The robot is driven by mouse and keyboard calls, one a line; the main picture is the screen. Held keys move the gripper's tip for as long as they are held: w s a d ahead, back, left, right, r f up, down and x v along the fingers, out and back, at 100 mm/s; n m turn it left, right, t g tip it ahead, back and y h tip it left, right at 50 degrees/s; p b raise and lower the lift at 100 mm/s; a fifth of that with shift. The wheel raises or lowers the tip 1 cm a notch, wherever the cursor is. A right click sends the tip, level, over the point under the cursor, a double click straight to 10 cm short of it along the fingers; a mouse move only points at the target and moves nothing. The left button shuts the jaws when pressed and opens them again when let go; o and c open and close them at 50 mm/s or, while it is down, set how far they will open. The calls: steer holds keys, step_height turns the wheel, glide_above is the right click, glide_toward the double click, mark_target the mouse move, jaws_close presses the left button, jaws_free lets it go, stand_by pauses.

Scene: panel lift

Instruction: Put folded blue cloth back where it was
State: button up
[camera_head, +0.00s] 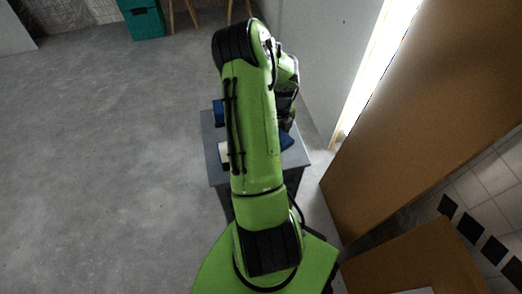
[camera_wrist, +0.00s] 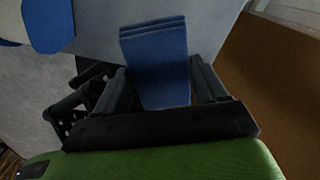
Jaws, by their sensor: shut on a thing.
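The folded blue cloth (camera_wrist: 157,66) stands upright between the two fingers of my gripper (camera_wrist: 160,85) in the wrist view, and the fingers are shut on it. In the head view, a blue patch (camera_head: 286,141) shows at the right of my arm over the grey table; it may be the cloth. My arm hides most of the table top and my gripper in the head view. I cannot tell whether the cloth touches the table.
The small grey table (camera_head: 213,135) stands below my arm. A blue item (camera_head: 219,112) and a whitish item (camera_head: 224,153) lie at its left side. A large brown panel (camera_head: 420,110) is close on the right. A teal box (camera_head: 144,22) stands far back; the left floor is open.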

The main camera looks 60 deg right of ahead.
steer(key=shift+s+d+f+m, duration=0.15)
steer(key=shift+d+f+m, duration=0.1)
steer(key=shift+m, duration=0.05)
step_height(320, 180, down, 9)
steer(key=b, duration=0.3)
steer(key=shift+f, duration=0.1)
steer(key=shift+c, duration=0.4)
steer(key=o, duration=1)
